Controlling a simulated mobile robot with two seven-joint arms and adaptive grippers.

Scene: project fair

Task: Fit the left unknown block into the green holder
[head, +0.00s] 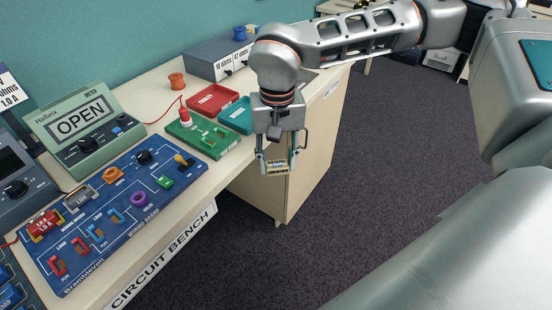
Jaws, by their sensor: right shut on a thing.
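A green holder (222,146) with a recessed top lies on the bench, left of the gripper. My left gripper is not in view.
A red tray (212,99) and a teal tray (231,122) lie behind the holder. The blue wiring board (117,240) fills the bench's near part, with a green meter (82,126) reading OPEN behind it. Open floor lies right of the bench.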

